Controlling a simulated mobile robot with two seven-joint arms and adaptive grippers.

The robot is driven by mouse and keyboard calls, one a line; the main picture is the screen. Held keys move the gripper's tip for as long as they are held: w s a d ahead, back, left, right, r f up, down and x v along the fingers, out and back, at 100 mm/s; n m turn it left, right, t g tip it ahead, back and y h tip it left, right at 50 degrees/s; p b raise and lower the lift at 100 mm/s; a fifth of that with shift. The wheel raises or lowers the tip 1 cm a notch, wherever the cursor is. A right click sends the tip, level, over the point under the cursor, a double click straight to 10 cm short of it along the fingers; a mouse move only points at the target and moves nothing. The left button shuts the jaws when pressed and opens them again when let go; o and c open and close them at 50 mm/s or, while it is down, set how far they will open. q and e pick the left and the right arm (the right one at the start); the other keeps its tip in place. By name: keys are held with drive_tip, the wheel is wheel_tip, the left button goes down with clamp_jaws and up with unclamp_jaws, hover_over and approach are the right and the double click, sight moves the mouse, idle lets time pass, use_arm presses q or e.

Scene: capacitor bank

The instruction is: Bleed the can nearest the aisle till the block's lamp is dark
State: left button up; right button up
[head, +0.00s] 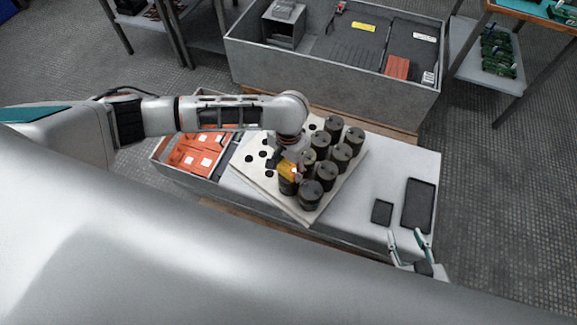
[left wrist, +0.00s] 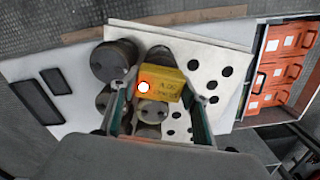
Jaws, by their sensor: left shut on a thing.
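Several dark cylindrical cans (head: 310,193) stand upright on a white board (head: 246,172) with round black holes. My left gripper (left wrist: 157,98) is shut on a yellow block (left wrist: 172,85) with dark lettering. The block's lamp (left wrist: 144,86) glows white with a red rim, so it is lit. The block also shows in the head view (head: 289,170), at the top of a can on the near left side of the group. I cannot tell whether it touches that can's terminals. My right gripper (head: 409,240) is open and empty over the bench's near right corner.
Two dark trays (head: 419,205) (head: 382,212) lie on the bench right of the board. A bin of orange boxes (head: 197,150) stands to the left. A large grey crate (head: 325,62) stands behind the bench. The bench between the cans and trays is clear.

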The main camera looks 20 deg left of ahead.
sight(289, 167)
idle(0.7)
use_arm(q)
drive_tip(key=o, duration=1.3)
wheel_tip(289, 167, up, 12)
